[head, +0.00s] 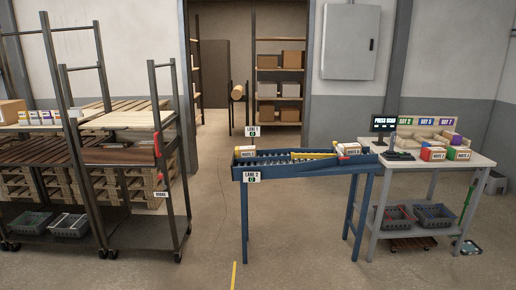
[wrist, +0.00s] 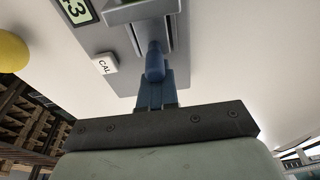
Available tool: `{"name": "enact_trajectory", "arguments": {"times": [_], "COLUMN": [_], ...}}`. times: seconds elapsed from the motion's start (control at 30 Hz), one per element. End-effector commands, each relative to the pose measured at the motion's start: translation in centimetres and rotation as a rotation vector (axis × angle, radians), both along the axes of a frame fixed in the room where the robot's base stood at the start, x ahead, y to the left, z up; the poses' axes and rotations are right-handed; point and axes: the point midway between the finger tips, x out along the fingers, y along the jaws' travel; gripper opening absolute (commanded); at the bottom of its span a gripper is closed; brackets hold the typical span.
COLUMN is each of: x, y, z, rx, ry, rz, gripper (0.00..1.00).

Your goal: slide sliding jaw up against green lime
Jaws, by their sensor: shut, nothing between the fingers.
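In the wrist view, my gripper (wrist: 155,92) shows its blue fingers closed together, with nothing between them. The fingers point at a grey measuring device (wrist: 105,38) with a partly cut-off display and a white CAL key. A grey block (wrist: 140,11) at the top edge sits over a slot in the device and looks like the sliding jaw. A rounded dark blue piece (wrist: 155,62) lies at the fingertips; I cannot tell whether they touch it. A yellow round fruit (wrist: 13,52) is at the left edge, apart from my gripper. No green lime shows. The head view shows neither gripper nor device.
In the wrist view, a pale surface (wrist: 235,60) spreads beside the device, and wooden pallets (wrist: 35,125) show at lower left. In the head view, a blue roller conveyor (head: 300,165) stands beside a grey workbench (head: 470,162), with racks (head: 130,120) at left and open floor in front.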

Motion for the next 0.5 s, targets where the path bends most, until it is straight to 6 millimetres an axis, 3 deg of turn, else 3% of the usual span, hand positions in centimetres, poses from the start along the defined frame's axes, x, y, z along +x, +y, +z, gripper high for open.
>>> {"name": "enact_trajectory", "arguments": {"times": [0.5], "x": [0.0], "y": [0.63], "z": [0.0], "rx": [-0.001], "ry": [0.0], "rz": [0.0], "gripper": [0.0]}}
